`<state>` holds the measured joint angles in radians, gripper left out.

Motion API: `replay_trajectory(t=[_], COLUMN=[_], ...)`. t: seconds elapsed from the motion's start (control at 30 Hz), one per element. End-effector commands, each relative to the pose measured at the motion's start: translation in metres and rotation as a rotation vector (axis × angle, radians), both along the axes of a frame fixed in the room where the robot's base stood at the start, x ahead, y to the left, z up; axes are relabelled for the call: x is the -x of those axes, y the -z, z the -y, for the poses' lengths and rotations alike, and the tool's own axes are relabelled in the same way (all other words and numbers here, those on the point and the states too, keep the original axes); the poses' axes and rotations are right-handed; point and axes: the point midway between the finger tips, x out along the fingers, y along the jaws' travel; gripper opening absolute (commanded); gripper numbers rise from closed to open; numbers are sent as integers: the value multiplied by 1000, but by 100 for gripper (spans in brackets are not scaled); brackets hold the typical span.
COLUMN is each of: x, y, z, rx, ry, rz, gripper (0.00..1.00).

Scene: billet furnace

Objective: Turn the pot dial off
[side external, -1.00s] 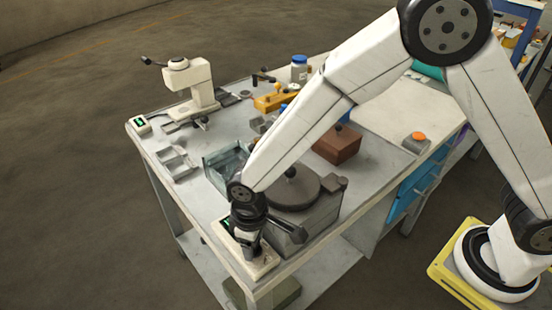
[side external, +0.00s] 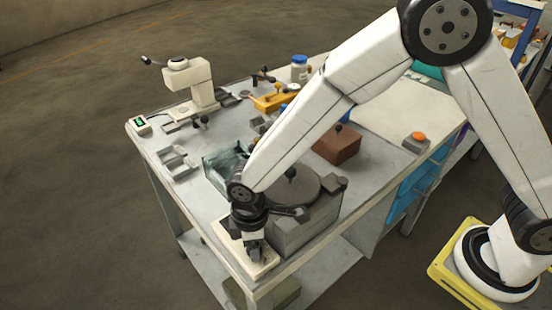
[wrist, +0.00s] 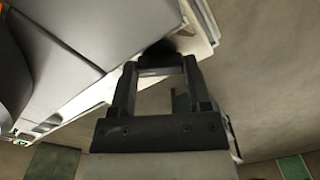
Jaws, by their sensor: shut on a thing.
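The pot is a grey square furnace (side external: 305,224) with a round dark lid (side external: 292,186), at the near corner of the bench. A cream control base (side external: 228,240) lies in front of it. In the wrist view my gripper (wrist: 162,62) is shut on a dark round knob, the pot dial (wrist: 159,47), which shows only partly between the fingertips. The dial's marking and setting cannot be seen. The pot's grey side (wrist: 60,45) fills the upper left of the wrist view.
A clear glass-like bin (side external: 218,166) stands close behind my wrist. A brown box (side external: 338,145) with a knob and an orange button (side external: 418,136) are farther right. A white press (side external: 195,85) stands at the back left. The bench edge is close to my gripper.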

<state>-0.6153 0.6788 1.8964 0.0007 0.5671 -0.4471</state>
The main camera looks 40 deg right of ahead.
Motion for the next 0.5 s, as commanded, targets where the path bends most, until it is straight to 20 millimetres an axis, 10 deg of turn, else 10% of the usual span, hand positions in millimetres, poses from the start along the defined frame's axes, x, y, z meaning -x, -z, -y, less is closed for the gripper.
replay_trajectory(t=[0.17, 0.2, 0.3, 0.5], x=[-1, -1, -1, 0], y=[0, 0, 0, 0], z=[-1, -1, -1, -1], rx=[-3, -3, -3, -1], ry=[-4, -4, -3, -2], rz=[6, 6, 5, 3], gripper=[3, 68, 97, 97])
